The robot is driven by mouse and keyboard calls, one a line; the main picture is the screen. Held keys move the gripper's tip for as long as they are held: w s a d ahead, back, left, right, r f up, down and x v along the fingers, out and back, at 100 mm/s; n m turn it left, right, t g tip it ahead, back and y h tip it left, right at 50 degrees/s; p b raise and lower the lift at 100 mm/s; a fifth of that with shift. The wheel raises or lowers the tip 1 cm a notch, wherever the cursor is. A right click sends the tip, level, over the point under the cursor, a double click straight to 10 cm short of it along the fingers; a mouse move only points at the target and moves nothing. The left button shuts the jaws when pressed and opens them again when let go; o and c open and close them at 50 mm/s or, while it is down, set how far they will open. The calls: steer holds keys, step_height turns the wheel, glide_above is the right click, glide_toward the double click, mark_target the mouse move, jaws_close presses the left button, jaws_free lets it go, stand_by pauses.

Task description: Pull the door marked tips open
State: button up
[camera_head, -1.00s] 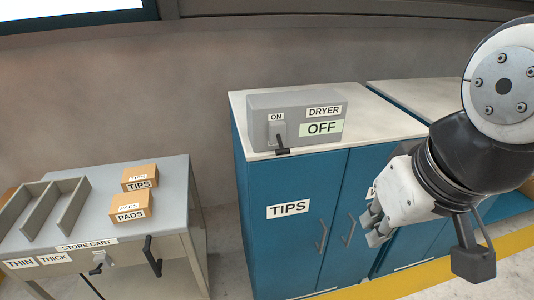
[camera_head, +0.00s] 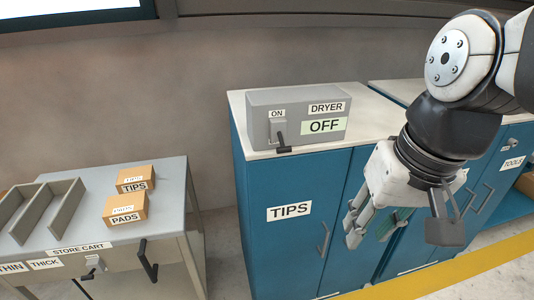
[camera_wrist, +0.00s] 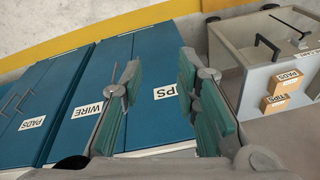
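The door marked TIPS (camera_head: 268,245) is a blue cabinet door at the left end of the cabinet and looks shut. Its upright grey bar handle (camera_head: 323,238) is near its right edge. My gripper (camera_head: 368,236) is open and empty, with teal pads on its fingers. It is in front of the cabinet, just right of that handle in the picture, and I see no contact. It hides much of the neighbouring door. In the wrist view the TIPS label (camera_wrist: 166,92) shows between the spread fingers (camera_wrist: 158,75), with part of it covered by the right finger.
The wrist view shows doors marked WIRE (camera_wrist: 88,109) and PADS (camera_wrist: 32,122). A dryer box (camera_head: 297,117) reading OFF stands on the cabinet. A store cart (camera_head: 125,230) with two small orange boxes stands at left, with a floor gap between. A yellow floor stripe (camera_head: 430,277) runs in front.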

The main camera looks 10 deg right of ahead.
steer(key=w+d+f+m+g+y+b, duration=0.2)
steer(key=w+d+f+m+y+b, duration=0.35)
steer(key=w+f, duration=0.5)
steer(key=w+d+f+m+g+y+b, duration=0.15)
steer(key=w+f+m+y+b, duration=0.25)
steer(key=w+f+m+b, duration=0.7)
steer(key=d+f+m+t+y+b, duration=0.25)
steer(key=d+f+t, duration=0.2)
steer(key=f, duration=0.35)
steer(key=d+f+m+t+y+b, duration=0.1)
steer(key=d+f+t+b, duration=0.25)
steer(key=d+f, duration=0.35)
steer(key=d+f+m+t+y+b, duration=0.2)
steer(key=d+f+t+b, duration=0.15)
steer(key=f, duration=0.65)
steer(key=b, duration=0.4)
glide_above(322, 255)
steer(key=shift+w+d+r+g, duration=0.2)
steer(key=shift+r+g, duration=0.1)
steer(key=shift+g, duration=0.1)
jaws_close()
